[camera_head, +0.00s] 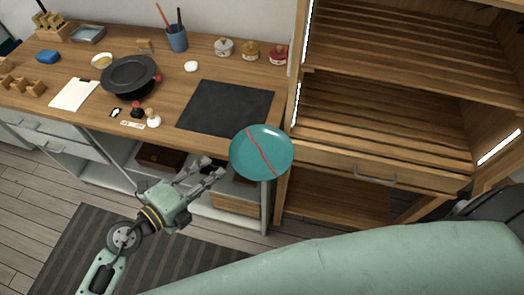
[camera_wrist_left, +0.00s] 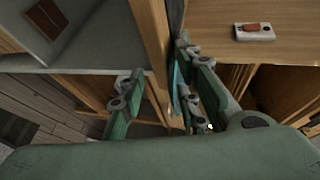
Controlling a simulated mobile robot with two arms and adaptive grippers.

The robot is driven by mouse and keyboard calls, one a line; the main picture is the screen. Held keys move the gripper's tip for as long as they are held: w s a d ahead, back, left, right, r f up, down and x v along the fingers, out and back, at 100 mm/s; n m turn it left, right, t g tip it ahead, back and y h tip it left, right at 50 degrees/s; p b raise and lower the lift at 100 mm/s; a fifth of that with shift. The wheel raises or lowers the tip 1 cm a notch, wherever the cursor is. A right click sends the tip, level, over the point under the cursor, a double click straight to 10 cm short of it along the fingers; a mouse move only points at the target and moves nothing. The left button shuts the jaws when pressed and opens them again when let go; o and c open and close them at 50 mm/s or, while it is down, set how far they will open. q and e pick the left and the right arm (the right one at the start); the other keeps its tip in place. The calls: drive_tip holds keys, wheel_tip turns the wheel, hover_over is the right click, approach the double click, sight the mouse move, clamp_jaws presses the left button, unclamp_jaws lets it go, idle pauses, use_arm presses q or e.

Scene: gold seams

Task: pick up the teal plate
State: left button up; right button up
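In the left wrist view the plate (camera_wrist_left: 176,88) shows nearly edge-on as a thin teal strip. My left gripper (camera_head: 213,168) is in front of the counter, just left of the plate's rim. Its fingers (camera_wrist_left: 155,100) are apart, with the teal strip between them, close to the right-hand finger. I cannot tell whether a finger touches the plate. My right gripper is not in view.
A dark mat (camera_head: 226,108) lies behind the plate. A black pan (camera_head: 130,75), a white board (camera_head: 74,93), small jars (camera_head: 251,50) and a blue utensil cup (camera_head: 176,38) stand on the counter (camera_head: 182,75). A slatted wooden cabinet (camera_head: 385,125) rises close on the right.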

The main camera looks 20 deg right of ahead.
sight(237, 165)
use_arm(q)
drive_tip(key=d, duration=0.2)
drive_tip(key=d+m, duration=0.1)
drive_tip(key=d, duration=0.2)
drive_tip(key=d+m+g, duration=0.1)
drive_tip(key=d, duration=0.1)
drive_tip(key=shift+w+d+p, duration=0.25)
drive_tip(key=shift+w+p, duration=0.1)
drive_tip(key=shift+w+d+f, duration=0.15)
drive_tip(key=shift+d+f, duration=0.05)
drive_tip(key=shift+d, duration=0.1)
drive_tip(key=shift+c, duration=0.2)
drive_tip(key=shift+a, duration=0.1)
clamp_jaws()
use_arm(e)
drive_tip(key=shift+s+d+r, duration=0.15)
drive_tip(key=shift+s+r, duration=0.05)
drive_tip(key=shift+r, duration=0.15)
